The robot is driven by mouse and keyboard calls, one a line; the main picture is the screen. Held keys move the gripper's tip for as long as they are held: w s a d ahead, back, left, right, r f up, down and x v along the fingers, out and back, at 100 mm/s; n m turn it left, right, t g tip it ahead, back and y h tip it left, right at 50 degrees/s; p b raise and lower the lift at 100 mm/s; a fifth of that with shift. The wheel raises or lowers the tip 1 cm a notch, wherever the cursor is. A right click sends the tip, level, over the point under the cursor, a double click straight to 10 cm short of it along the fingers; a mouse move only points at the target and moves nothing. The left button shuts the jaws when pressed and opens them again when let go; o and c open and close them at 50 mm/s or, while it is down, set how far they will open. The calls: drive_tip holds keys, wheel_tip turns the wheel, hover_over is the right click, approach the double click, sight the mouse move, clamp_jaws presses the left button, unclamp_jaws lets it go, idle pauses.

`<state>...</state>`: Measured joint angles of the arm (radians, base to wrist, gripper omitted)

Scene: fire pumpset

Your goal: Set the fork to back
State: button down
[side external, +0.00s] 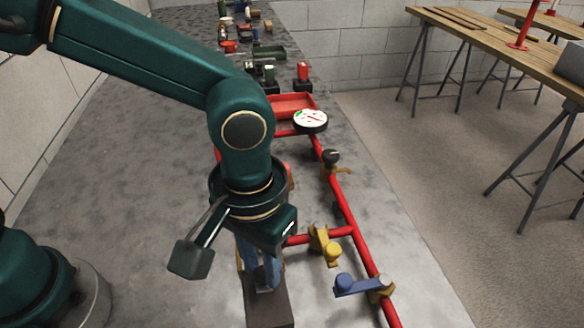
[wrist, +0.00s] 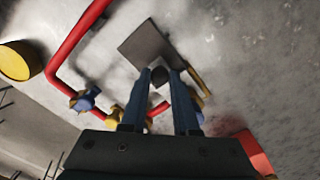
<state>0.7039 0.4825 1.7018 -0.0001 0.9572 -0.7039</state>
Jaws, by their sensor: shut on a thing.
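My gripper (side external: 262,272) points down over a dark block (side external: 268,307) at the bottom middle of the side view.
A red pipe (side external: 349,216) runs close on the right, with a yellow-handled valve (side external: 331,250), a blue-handled valve (side external: 355,285) and a white gauge (side external: 310,118). A red tray (side external: 291,105) and small parts stand farther back. The grey bench on the left is clear.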

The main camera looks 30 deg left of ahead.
drive_tip(key=shift+s, duration=0.1)
idle(0.4)
drive_tip(key=shift+s+d, duration=1.6)
drive_tip(key=shift+d, duration=0.15)
drive_tip(key=c, duration=0.7)
unclamp_jaws()
drive_tip(key=shift+o, duration=0.2)
drive_tip(key=shift+r, duration=0.1)
wheel_tip(320, 180, up, 5)
